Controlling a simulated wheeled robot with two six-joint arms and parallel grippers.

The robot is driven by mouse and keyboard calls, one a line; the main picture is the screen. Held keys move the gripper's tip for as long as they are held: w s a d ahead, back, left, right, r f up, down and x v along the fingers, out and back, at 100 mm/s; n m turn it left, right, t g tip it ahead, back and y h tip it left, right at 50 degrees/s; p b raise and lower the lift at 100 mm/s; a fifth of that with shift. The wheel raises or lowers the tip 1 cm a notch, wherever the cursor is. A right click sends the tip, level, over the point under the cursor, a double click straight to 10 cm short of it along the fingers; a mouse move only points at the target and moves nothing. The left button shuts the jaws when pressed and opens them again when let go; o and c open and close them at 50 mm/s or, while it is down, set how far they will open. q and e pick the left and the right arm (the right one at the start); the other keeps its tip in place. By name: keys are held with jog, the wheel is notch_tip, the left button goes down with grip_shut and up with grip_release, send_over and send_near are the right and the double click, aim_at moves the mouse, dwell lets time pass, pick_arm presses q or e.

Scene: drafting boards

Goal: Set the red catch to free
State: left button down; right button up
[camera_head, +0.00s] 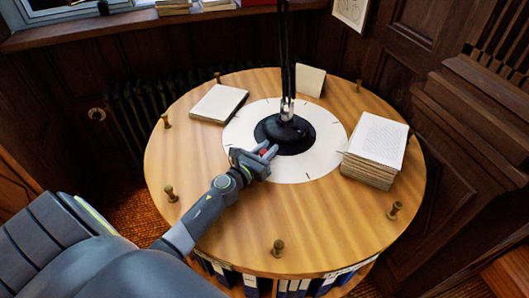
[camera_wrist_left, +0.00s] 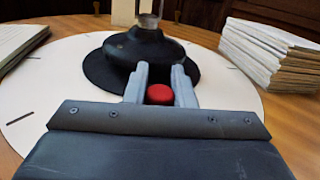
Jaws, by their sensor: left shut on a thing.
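The red catch (camera_wrist_left: 159,95) is a small rounded red knob at the front of a black domed base (camera_head: 285,132). In the head view only a bit of its red shows between my fingers. My left gripper (camera_head: 268,151) reaches in from the left and is shut on the catch; its two grey fingers (camera_wrist_left: 161,76) stand on either side of the knob in the left wrist view. The black base also shows behind the fingers in the left wrist view (camera_wrist_left: 130,52). The catch's underside and mounting are hidden. My right gripper is not in view.
The base stands on a white disc (camera_head: 240,119) with dark tick marks, on a round wooden table (camera_head: 190,150). A dark upright post (camera_head: 287,55) rises from it. A paper stack (camera_head: 372,150) lies right, a book (camera_head: 218,103) back left. Brass pegs (camera_head: 278,247) line the rim.

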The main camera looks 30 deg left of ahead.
aim_at(261, 155)
pick_arm(q)
jog(key=shift+w+r, duration=0.1)
jog(key=c, duration=1.6)
grip_release()
jog(key=o, duration=0.4)
jog(key=shift+w, duration=0.15)
jog(key=s, duration=0.5)
jog(key=s+b, duration=0.1)
jog(key=s, duration=0.2)
jog(key=shift+s+a+f, duration=0.15)
jog(key=shift+a+f, duration=0.1)
jog(key=shift+a, duration=0.1)
jog(key=s+b, duration=0.1)
jog(key=s, duration=0.1)
jog(key=s+b, duration=0.1)
jog(key=s, duration=0.2)
jog(key=s+b, duration=0.1)
jog(key=s, duration=0.2)
jog(key=shift+s+a, duration=0.15)
jog(key=shift+a, duration=0.2)
jog(key=shift+s+r+b, duration=0.15)
jog(key=shift+s+b, duration=0.2)
jog(key=shift+s, duration=0.05)
